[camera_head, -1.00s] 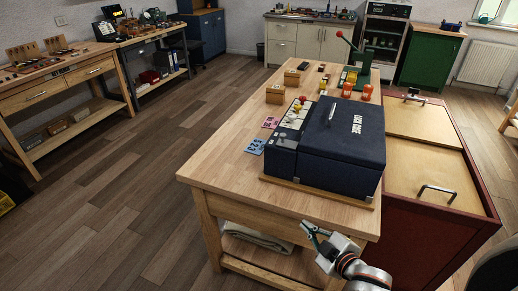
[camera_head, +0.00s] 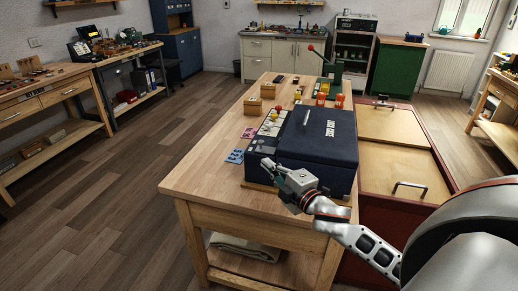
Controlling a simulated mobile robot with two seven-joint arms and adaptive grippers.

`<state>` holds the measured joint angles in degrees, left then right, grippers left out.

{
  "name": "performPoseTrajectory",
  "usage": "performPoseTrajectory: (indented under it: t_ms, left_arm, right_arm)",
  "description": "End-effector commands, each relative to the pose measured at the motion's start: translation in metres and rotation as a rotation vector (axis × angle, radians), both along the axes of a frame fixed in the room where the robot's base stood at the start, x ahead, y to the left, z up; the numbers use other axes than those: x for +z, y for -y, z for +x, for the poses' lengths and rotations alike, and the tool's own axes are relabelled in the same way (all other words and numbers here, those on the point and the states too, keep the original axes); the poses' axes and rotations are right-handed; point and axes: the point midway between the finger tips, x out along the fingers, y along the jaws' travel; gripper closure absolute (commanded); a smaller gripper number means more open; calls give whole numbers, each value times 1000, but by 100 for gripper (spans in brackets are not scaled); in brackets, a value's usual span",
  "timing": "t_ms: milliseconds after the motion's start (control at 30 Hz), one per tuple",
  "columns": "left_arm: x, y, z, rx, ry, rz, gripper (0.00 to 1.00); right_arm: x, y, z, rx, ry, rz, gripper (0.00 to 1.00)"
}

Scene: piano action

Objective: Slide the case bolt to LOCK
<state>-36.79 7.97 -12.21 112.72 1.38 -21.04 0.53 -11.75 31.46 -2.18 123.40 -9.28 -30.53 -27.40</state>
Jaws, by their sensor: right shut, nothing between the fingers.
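The dark blue case (camera_head: 335,150) with white lettering on its lid sits on the near end of the wooden table. A strip with small coloured knobs (camera_head: 272,123) runs along its left side. A thin silver bar (camera_head: 307,117) lies on the lid. I cannot make out for certain which part is the bolt, nor any LOCK mark. My right gripper (camera_head: 267,164) is shut and empty, at the case's near left corner. It hides part of the near face; I cannot tell whether it touches the case. My left gripper is not in view.
Blue cards (camera_head: 235,156) and pink cards (camera_head: 249,132) lie left of the case. Wooden blocks (camera_head: 254,105), orange jars (camera_head: 340,101) and a green press with a red-knobbed lever (camera_head: 326,70) stand behind it. A red cabinet (camera_head: 400,185) adjoins the table on the right. The table's left front is clear.

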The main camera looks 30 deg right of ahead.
Motion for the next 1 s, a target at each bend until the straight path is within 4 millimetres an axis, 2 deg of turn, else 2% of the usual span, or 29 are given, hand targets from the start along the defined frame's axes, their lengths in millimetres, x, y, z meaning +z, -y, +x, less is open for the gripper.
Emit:
performPoseTrajectory:
  t_ms: [167,667,700,800,1000]
  left_arm:
    - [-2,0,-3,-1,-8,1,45]
    - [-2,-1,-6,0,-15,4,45]
    - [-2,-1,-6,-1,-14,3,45]
    - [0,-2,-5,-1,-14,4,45]
    - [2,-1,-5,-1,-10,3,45]
  right_arm:
    - [0,0,16,0,2,1,100]
    - [-2,1,103,0,2,2,100]
    - [-6,11,102,-3,-2,-2,100]
    - [-8,23,104,-1,-2,-1,100]
    - [-10,37,107,1,-1,2,100]
